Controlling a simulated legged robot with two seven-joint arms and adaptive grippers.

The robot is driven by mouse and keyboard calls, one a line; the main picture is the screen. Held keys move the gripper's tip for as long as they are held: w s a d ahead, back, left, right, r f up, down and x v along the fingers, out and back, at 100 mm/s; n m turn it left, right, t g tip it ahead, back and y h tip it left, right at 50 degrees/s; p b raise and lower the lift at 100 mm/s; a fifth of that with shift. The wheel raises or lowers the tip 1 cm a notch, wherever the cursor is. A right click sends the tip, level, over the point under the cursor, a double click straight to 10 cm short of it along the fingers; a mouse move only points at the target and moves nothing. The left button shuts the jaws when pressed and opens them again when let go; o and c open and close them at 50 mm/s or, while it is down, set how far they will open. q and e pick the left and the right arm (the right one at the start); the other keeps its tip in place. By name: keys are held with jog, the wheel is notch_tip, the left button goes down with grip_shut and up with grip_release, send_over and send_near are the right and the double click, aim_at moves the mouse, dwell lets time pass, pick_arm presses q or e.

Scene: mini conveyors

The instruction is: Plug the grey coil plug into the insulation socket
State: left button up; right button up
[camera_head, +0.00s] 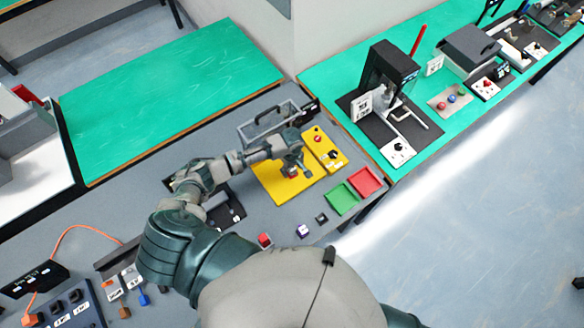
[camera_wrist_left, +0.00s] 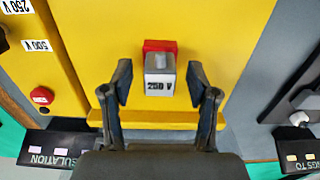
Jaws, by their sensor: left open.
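My left gripper (camera_head: 292,165) is over the yellow board (camera_head: 268,186) in the head view. A black box (camera_wrist_left: 40,148) reads "INSULATION" in the left wrist view. My right gripper is out of view.
A yellow box (camera_head: 325,150) with red buttons stands beside the board. Green (camera_head: 342,199) and red (camera_head: 366,182) trays lie to the right. Small cubes (camera_head: 303,231) lie nearer me. An orange cable (camera_head: 85,228) runs at the left.

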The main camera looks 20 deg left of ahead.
pick_arm(q)
notch_tip(320, 180, up, 12)
dwell(0.4)
jog(key=shift+f, duration=0.15)
dwell(0.3)
